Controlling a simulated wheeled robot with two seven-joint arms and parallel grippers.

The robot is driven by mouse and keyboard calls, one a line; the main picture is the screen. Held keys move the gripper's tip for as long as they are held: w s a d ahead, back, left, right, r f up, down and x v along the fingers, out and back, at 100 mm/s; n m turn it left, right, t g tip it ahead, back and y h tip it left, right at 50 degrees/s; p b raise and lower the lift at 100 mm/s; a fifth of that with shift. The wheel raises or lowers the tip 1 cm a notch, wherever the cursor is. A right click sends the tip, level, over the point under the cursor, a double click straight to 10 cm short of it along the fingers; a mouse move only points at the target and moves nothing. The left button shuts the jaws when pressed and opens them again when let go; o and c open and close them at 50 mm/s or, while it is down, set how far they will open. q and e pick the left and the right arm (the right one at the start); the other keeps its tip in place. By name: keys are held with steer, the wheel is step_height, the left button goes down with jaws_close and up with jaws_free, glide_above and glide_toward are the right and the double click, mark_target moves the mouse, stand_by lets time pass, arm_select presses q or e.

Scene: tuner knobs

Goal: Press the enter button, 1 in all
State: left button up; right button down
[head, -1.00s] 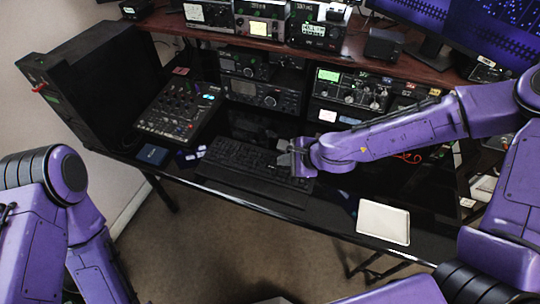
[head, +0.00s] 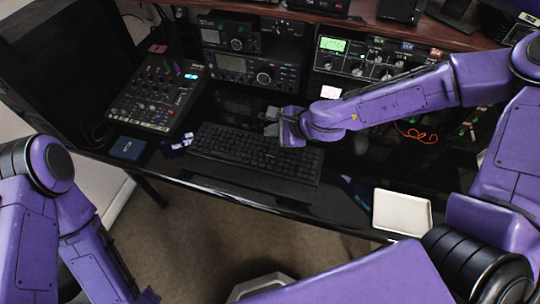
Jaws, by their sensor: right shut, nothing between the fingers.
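A black keyboard (head: 232,148) lies on the glossy black desk, near its front edge. The enter button cannot be made out among its small dark keys. My right gripper (head: 271,122) is shut and empty, with its grey fingers at the keyboard's far edge, right of the middle. Its purple wrist hides part of the keyboard's far right side. I cannot tell whether the fingertips touch the keys or hover above them. My left arm shows at the lower left, but its gripper is out of view.
A mixer (head: 158,92) stands left of the keyboard, with a small blue box (head: 127,148) in front of it. Radios (head: 258,72) line the back under a wooden shelf (head: 290,15). A white tray (head: 402,212) lies at the right front.

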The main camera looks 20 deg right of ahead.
steer(key=b, duration=0.8)
glide_above(273, 158)
step_height(273, 158, down, 8)
steer(key=shift+f+b, duration=0.3)
steer(key=shift+f, duration=0.05)
steer(key=shift+f, duration=0.1)
stand_by(1.2)
steer(key=shift+w+f+b, duration=0.1)
steer(key=shift+f+b, duration=0.2)
steer(key=shift+f, duration=0.35)
stand_by(0.5)
steer(key=shift+r, duration=0.1)
steer(key=shift+r+p, duration=0.55)
steer(key=shift+r, duration=0.15)
